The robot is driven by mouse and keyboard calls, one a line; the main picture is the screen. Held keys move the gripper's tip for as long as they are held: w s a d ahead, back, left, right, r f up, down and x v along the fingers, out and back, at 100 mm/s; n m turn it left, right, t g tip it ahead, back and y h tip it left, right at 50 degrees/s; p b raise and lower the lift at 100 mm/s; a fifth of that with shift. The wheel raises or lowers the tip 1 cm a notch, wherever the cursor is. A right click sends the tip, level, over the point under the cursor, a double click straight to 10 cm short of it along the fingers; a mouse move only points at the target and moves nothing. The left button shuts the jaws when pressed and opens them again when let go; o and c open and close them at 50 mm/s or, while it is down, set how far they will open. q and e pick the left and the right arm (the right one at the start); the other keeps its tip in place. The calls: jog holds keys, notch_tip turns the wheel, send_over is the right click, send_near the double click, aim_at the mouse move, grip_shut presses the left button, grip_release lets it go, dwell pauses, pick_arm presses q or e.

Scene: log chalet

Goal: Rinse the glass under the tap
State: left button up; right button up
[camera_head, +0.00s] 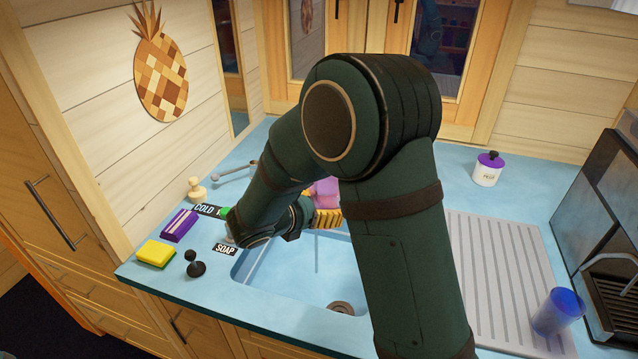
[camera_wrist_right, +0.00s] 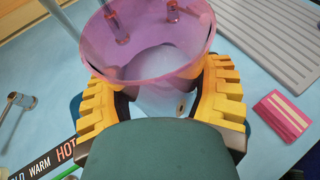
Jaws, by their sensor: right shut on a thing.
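A clear pink glass (camera_wrist_right: 150,62) is between the yellow fingers of my right gripper (camera_wrist_right: 162,88), which is shut on it. In the head view the pink glass (camera_head: 325,187) shows only partly behind my right arm, with one yellow finger of the right gripper (camera_head: 322,212) beside it over the blue sink (camera_head: 290,270). A slim grey metal piece (camera_head: 236,171), perhaps part of the tap, is behind and left of the gripper. My arm hides much of the area around the spout. I cannot tell whether water runs. My left gripper is not in view.
A blue glass (camera_head: 558,312) stands at the right by the ribbed drainer (camera_head: 490,265) and a dark machine (camera_head: 612,230). A sponge (camera_head: 155,253), a purple striped item (camera_head: 179,225) and a black object (camera_head: 195,265) sit left of the sink. A white jar (camera_head: 488,170) is behind.

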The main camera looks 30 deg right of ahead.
aim_at(326, 207)
jog(key=shift+s+a+r+p, duration=0.3)
jog(key=shift+s+r+p, duration=0.3)
jog(key=shift+s, duration=0.05)
jog(key=shift+s+a+r+p, duration=0.25)
jog(key=shift+s+r+p, duration=0.3)
jog(key=shift+s+r, duration=0.1)
jog(key=shift+s+a+r+p, duration=0.3)
jog(key=shift+s+r+p, duration=0.3)
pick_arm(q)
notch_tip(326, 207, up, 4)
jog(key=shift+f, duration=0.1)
pick_arm(e)
jog(key=shift+s+a+r, duration=0.15)
jog(key=shift+s, duration=0.3)
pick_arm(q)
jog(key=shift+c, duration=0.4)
